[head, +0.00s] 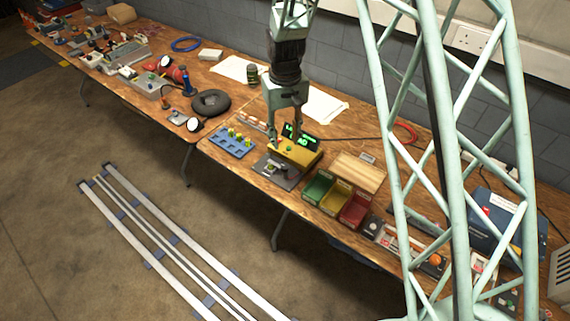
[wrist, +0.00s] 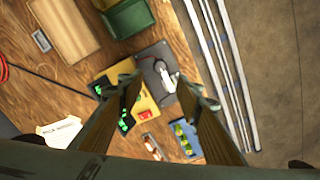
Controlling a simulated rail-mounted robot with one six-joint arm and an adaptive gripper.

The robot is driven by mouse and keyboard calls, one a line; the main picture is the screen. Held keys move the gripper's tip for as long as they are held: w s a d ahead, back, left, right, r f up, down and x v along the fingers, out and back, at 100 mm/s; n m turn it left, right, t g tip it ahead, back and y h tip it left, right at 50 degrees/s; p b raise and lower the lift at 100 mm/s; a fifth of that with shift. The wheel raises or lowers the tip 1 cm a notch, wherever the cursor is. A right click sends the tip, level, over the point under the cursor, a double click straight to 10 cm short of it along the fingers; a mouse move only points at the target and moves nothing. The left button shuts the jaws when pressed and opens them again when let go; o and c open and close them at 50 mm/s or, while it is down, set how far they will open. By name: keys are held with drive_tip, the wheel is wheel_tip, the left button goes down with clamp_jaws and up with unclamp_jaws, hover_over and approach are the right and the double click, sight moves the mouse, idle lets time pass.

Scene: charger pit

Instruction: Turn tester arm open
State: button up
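The tester is a yellow box (head: 297,152) with a green-lit display (head: 299,136) on the bench. A dark grey plate (head: 264,174) with a light-coloured arm-like part on it adjoins the box at the front. In the wrist view the yellow box (wrist: 148,108) is partly hidden by my fingers; the grey plate (wrist: 148,58) and the pale arm-like part (wrist: 164,73) show between and beyond them. My gripper (head: 285,140) points down above the tester. Its fingers (wrist: 156,84) are spread apart with nothing between them. I cannot tell whether a finger touches the tester or the arm.
A blue tray (head: 221,144) with several yellow-green pieces stands left of the tester. Green (head: 317,188), yellow (head: 334,199) and red (head: 355,211) bins and a wooden board (head: 358,173) stand right. A black ring (head: 210,103) lies further left. Floor rails (head: 150,245) run before the bench.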

sight(285, 166)
drive_tip(key=shift+f, duration=6.75)
drive_tip(key=shift+c, duration=0.3)
clamp_jaws()
